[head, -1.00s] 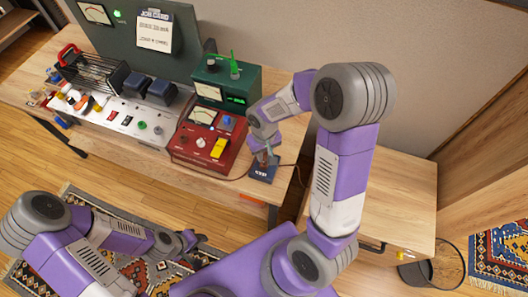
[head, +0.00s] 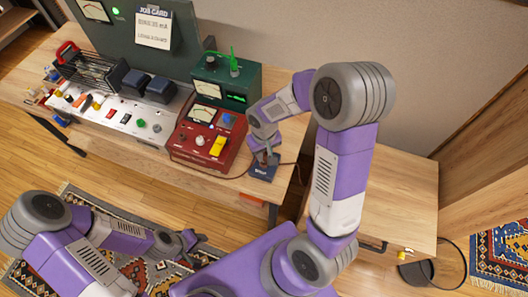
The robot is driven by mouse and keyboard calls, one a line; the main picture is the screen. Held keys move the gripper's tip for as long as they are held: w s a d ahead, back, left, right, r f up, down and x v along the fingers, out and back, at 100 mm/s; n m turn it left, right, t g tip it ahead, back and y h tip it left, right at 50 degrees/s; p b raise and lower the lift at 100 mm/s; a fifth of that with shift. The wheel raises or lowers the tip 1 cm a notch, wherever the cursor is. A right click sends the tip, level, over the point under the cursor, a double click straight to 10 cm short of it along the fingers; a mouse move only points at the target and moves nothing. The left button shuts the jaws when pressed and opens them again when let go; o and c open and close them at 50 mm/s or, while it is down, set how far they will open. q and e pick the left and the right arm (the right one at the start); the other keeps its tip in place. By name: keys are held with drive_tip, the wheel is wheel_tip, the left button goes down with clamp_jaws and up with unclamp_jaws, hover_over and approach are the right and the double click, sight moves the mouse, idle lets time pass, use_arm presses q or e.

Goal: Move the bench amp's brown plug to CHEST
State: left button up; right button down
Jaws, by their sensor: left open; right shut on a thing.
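My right gripper (head: 267,157) points down at a small dark blue block (head: 262,173) on the bench's right front corner. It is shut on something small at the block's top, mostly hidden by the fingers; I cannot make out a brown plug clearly. A thin brown cable (head: 287,164) runs right from the fingers, and a dark cable runs left toward the red unit (head: 207,138). The block has small white lettering that I cannot read surely. My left gripper (head: 192,241) is open and empty, low over the rug. I see no readable CHEST label.
The bench (head: 150,159) carries a green unit (head: 237,80) behind the red one, and a pale switch panel (head: 127,112) to the left. A job card (head: 153,28) hangs on the back panel. A wooden cabinet (head: 394,195) with a bare top stands at the right.

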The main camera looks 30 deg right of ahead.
drive_tip(key=shift+f+b, duration=0.9)
drive_tip(key=shift+f, duration=0.15)
drive_tip(key=c, duration=0.9)
unclamp_jaws()
wheel_tip(320, 180, up, 8)
drive_tip(key=shift+f+p, duration=0.2)
drive_tip(key=shift+p, duration=0.9)
